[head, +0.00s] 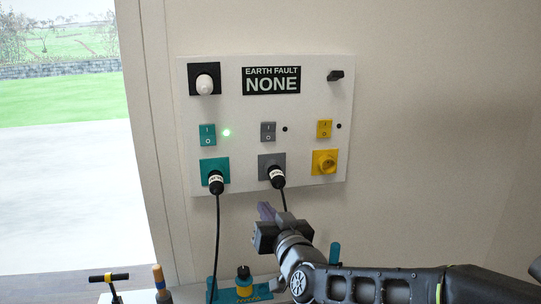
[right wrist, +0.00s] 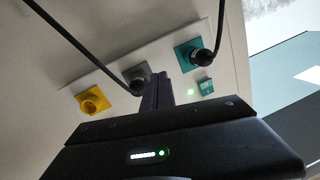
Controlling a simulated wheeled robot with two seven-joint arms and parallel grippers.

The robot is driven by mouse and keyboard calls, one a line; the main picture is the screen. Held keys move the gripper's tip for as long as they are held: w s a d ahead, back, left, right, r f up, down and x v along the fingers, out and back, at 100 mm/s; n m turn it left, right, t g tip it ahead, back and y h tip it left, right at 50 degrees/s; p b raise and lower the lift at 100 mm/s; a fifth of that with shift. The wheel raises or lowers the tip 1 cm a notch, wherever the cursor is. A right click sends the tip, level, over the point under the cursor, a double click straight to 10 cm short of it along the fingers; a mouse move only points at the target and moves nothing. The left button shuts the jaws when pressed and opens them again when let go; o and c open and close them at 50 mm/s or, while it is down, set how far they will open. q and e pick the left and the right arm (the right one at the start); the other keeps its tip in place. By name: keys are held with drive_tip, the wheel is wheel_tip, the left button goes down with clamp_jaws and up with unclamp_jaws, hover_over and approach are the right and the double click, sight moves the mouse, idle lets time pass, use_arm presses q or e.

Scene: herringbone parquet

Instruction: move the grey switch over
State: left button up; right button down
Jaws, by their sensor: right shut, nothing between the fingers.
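The grey switch (head: 268,131) is a small grey rocker marked I and O in the middle of the white panel (head: 225,110). The small lamp (head: 285,129) to its right is dark. Below it is a grey socket (head: 266,161) with a black plug (head: 277,176) in it. My right gripper (head: 266,211) is shut and empty, below the grey socket and apart from the switch. In the right wrist view its fingers (right wrist: 157,90) rise beside the grey socket's plug (right wrist: 137,88); the grey switch cannot be made out there. My left gripper is not in view.
The teal switch (head: 207,134) has a lit green lamp (head: 226,132); a plug (head: 216,182) sits in the teal socket. The yellow switch (head: 324,128) is above an empty yellow socket (head: 324,162). Black cables hang below both plugs. A display (head: 271,80) reads EARTH FAULT NONE. Tools lie below.

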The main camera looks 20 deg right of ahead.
sight(268, 126)
drive_tip(key=s+d+r+t+h, duration=0.1)
drive_tip(key=d+r+t+h, duration=0.1)
drive_tip(key=r, duration=0.9)
drive_tip(key=shift+s+d+n+t+h, duration=0.3)
drive_tip(key=shift+d+t+h, duration=0.1)
drive_tip(key=shift+d, duration=0.35)
drive_tip(key=shift+w+r, duration=0.1)
drive_tip(key=p+x, duration=0.5)
drive_tip(key=x, duration=0.7)
drive_tip(key=shift+w+d+r, duration=0.1)
drive_tip(key=shift+w+r, duration=0.1)
drive_tip(key=shift+w, duration=0.7)
